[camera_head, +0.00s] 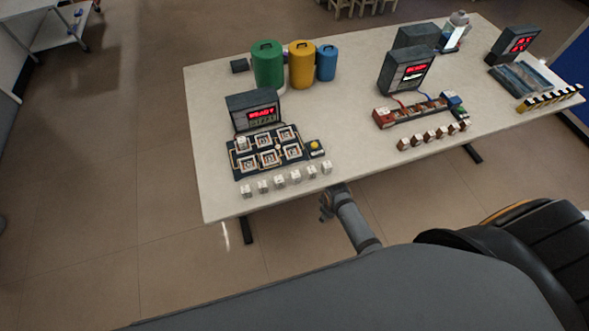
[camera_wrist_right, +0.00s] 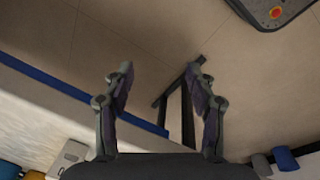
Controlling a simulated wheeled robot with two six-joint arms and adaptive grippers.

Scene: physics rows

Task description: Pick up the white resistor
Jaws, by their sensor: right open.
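A row of small white blocks (camera_head: 287,181) lies along the near table edge in the head view. A second row of small brown-and-white blocks (camera_head: 435,134) lies in front of the board with red and blue parts (camera_head: 418,110). I cannot tell which small piece is the white resistor. My right gripper (camera_wrist_right: 160,76) is open and empty in its wrist view, with floor and a dark table leg beyond its fingers. One arm of mine shows in the head view, below the table's near edge, apart from the blocks. My left gripper is not clearly seen.
The pale table (camera_head: 340,85) also holds a dark tray with square sockets (camera_head: 267,157), a red-lit display box (camera_head: 254,111), and green (camera_head: 268,64), yellow (camera_head: 301,66) and blue (camera_head: 326,62) canisters. Bare tabletop lies between the two block rows.

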